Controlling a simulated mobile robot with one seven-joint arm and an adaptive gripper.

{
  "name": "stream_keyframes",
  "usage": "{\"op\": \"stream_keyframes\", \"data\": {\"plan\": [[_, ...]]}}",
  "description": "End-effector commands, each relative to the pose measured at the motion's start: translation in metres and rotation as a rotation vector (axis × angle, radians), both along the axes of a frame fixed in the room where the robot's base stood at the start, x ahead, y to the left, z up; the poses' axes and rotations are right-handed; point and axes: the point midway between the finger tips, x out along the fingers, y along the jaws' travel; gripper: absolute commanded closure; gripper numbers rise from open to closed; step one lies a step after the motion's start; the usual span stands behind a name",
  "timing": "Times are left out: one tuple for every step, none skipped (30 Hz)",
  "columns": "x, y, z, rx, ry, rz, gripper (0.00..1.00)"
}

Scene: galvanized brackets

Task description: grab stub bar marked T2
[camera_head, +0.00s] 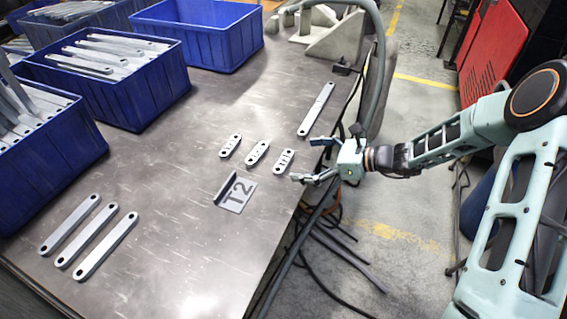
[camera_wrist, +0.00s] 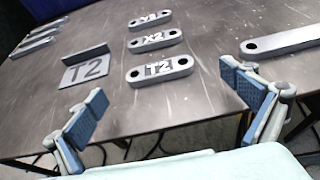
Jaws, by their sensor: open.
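The stub bar marked T2 (camera_wrist: 160,69) is a short grey bar with rounded ends and a hole at each end, lying flat on the table. In the head view it is the rightmost of three stub bars (camera_head: 283,161), though its letters are too small to read there. My gripper (camera_head: 309,160) is open and empty at the table's right edge, just right of this bar. In the wrist view the bar lies ahead of and between my spread fingers (camera_wrist: 165,88), apart from both.
Two similar stub bars, one marked X2 (camera_wrist: 155,39) and one apparently Y2 (camera_wrist: 150,20), lie beyond. A long bar (camera_head: 317,108) lies behind; three more (camera_head: 90,232) lie at left. Blue crates (camera_head: 125,85) fill the back left.

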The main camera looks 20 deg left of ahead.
Motion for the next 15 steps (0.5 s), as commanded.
{"op": "stream_keyframes", "data": {"plan": [[0.0, 0.003, -0.003, 0.0, -0.001, 0.001, 0.01], [-0.001, 0.006, -0.004, -0.001, 0.0, 0.001, 0.01], [-0.001, 0.01, -0.007, -0.001, 0.0, 0.001, 0.01], [-0.001, 0.013, -0.009, 0.0, 0.001, 0.002, 0.01], [-0.002, 0.018, -0.011, 0.001, 0.001, 0.002, 0.01], [-0.003, 0.024, -0.015, 0.001, 0.001, 0.004, 0.01], [-0.003, 0.028, -0.018, 0.0, 0.001, 0.003, 0.01], [-0.002, 0.032, -0.019, 0.0, 0.0, 0.002, 0.01], [-0.001, 0.037, -0.021, 0.0, -0.001, 0.003, 0.01], [-0.001, 0.04, -0.022, 0.0, -0.002, 0.003, 0.01], [-0.001, 0.042, -0.023, -0.001, -0.002, 0.002, 0.01], [0.0, 0.044, -0.024, -0.002, -0.002, 0.001, 0.01], [0.0, 0.045, -0.024, -0.002, -0.002, 0.0, 0.01], [0.0, 0.045, -0.023, -0.003, -0.002, 0.0, 0.01], [0.0, 0.044, -0.023, -0.003, -0.002, -0.001, 0.01]]}}
